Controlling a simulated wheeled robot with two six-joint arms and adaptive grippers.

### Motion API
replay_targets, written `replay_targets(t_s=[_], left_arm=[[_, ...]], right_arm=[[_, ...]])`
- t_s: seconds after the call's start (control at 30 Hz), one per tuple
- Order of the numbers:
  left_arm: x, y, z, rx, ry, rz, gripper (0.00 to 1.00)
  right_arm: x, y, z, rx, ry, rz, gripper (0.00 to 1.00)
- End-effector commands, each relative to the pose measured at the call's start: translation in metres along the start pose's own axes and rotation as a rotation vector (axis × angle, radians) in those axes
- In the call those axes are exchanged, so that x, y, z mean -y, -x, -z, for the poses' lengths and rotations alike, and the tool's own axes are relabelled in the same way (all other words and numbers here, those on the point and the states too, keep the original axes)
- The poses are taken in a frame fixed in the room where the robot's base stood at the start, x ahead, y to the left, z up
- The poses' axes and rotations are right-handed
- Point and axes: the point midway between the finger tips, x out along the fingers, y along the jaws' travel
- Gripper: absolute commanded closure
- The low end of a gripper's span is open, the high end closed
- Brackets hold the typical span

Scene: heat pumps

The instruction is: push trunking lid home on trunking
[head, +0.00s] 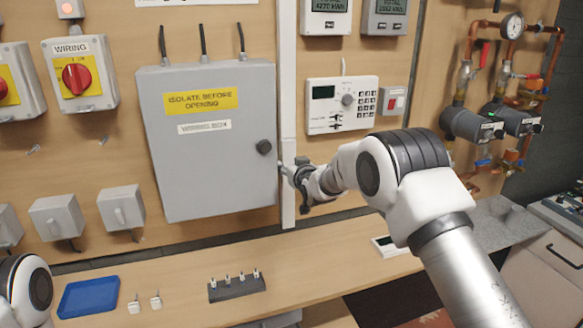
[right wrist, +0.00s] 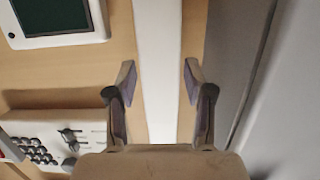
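The white vertical trunking (head: 287,90) runs down the wooden wall, just right of the grey wiring box. Its lower stretch looks slightly narrower than the upper one. I cannot tell the lid apart from the trunking body. My right gripper (head: 302,184) is at the lower stretch and partly hides it. In the right wrist view the trunking (right wrist: 168,50) shows as a plain white strip between the fingers of my right gripper (right wrist: 158,84). The fingers are open, one on each side, with gaps to the strip. My left gripper is out of view.
The wiring box (head: 215,165) stands out from the wall close left of the trunking. A controller (head: 340,104) is to its right. On the bench are a blue tray (head: 88,297), a dark block with several small pieces (head: 237,288) and a white display unit (head: 390,246).

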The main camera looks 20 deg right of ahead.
Motion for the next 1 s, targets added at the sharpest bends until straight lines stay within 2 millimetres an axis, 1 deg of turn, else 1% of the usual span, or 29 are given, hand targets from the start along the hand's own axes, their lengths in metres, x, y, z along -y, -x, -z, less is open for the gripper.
replay_targets(t_s=[0.37, 0.47, 0.73, 0.87, 1.0], left_arm=[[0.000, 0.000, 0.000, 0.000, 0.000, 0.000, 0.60], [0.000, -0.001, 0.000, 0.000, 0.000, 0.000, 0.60], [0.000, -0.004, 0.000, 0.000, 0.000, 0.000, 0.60], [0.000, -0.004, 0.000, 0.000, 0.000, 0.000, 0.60], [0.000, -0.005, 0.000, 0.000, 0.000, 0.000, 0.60]], right_arm=[[0.000, 0.000, -0.001, 0.001, 0.000, 0.000, 0.48], [0.000, 0.003, -0.001, 0.001, 0.000, 0.000, 0.48], [0.000, 0.018, -0.004, 0.001, -0.001, 0.000, 0.48], [-0.001, 0.020, -0.004, 0.000, -0.001, 0.000, 0.48], [-0.005, 0.020, -0.005, 0.000, -0.001, -0.001, 0.48]])
